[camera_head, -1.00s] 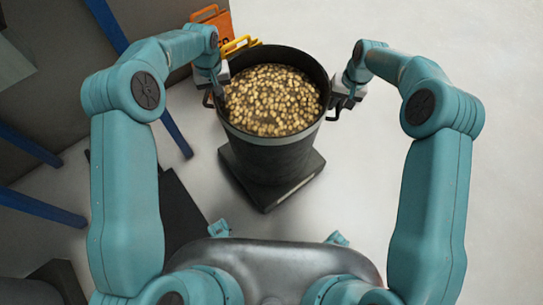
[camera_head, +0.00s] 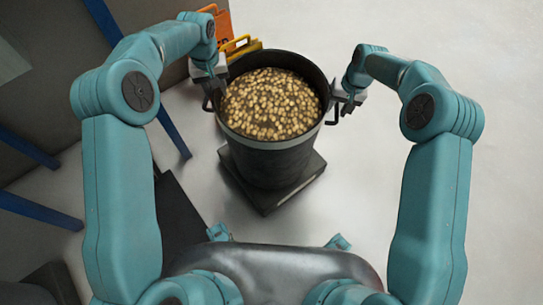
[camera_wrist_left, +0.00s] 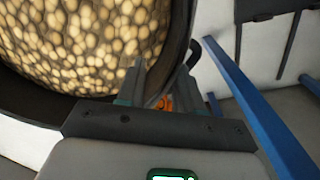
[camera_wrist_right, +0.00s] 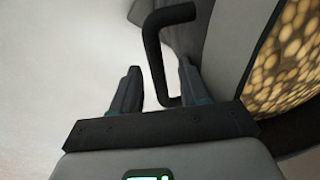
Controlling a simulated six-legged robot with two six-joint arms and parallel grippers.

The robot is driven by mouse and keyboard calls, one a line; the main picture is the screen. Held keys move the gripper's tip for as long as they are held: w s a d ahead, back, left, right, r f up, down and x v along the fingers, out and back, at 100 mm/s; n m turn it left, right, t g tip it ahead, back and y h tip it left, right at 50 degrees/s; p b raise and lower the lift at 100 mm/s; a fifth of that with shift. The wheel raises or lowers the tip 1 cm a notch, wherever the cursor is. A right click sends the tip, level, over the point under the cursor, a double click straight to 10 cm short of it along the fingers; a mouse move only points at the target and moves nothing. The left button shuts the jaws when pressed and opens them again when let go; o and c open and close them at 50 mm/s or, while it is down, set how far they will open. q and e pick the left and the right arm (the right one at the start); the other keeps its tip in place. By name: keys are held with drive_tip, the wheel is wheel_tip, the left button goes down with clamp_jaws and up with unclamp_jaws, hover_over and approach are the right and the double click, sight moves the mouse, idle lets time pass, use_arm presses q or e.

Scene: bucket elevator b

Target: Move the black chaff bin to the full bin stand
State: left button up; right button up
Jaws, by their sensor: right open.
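The black chaff bin (camera_head: 268,162), with a grey band below its rim, stands upright on a low black square base (camera_head: 300,190). It is filled nearly to the rim with pale, grain-like pieces. My left gripper (camera_head: 216,98) is at the bin's left handle (camera_head: 206,104). In the left wrist view its fingers (camera_wrist_left: 155,85) are beside the rim, and whether they grip the handle is unclear. My right gripper (camera_head: 344,98) is open at the right handle (camera_head: 333,118). In the right wrist view this handle (camera_wrist_right: 158,60) passes between the spread fingers (camera_wrist_right: 160,88). I cannot identify the full bin stand.
Orange (camera_head: 222,22) and yellow (camera_head: 240,48) objects stand just behind the bin. Blue posts (camera_head: 172,130) and a grey wall (camera_head: 60,60) are at the left. A dark flat shape (camera_head: 180,215) lies left of the base. The pale floor at the right is clear.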

use_arm(q)
wheel_tip(320, 180, up, 8)
drive_tip(key=shift+a+f, duration=0.1)
drive_tip(key=shift+f, duration=0.15)
drive_tip(key=shift+r, duration=0.1)
use_arm(e)
drive_tip(key=shift+r, duration=0.25)
wheel_tip(320, 180, up, 11)
drive_tip(key=d, duration=0.2)
drive_tip(key=shift+r, duration=0.2)
drive_tip(key=shift+d, duration=0.1)
